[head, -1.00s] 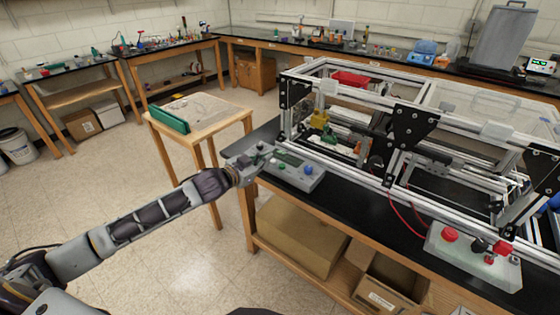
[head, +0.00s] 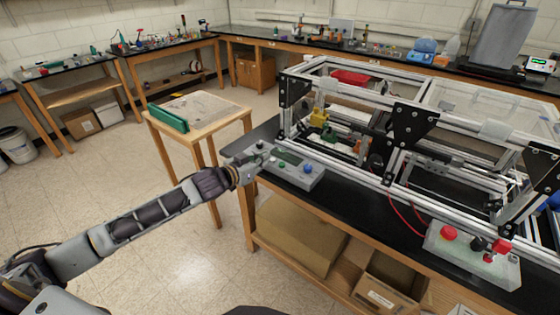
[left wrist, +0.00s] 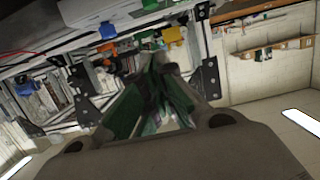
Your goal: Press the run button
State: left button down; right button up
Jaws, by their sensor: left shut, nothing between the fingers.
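A grey control box (head: 298,178) sits at the near left corner of the black bench, in front of the extrusion frame. It has a dark display (head: 289,158), a blue button (head: 307,168) and small dark green knobs or buttons towards its left end. No label is readable, so I cannot tell which is the run button. My left gripper (head: 259,160) is at the left end of this box, shut and empty, partly covering it. I cannot tell whether it touches. My right gripper is out of view.
The aluminium extrusion frame (head: 398,128) stands right behind the box. A second box (head: 470,265) with red knobs is at the right front of the bench. A small wooden table (head: 215,108) with a green strip stands left. The floor between is clear.

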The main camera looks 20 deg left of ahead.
pick_arm(q)
jog(key=shift+w, duration=0.15)
jog(key=p, duration=0.1)
send_over(282, 165)
jog(key=s, duration=0.1)
jog(key=shift+s+a+f, duration=0.1)
jog(key=shift+a+f, duration=0.05)
jog(key=shift+f, duration=3.1)
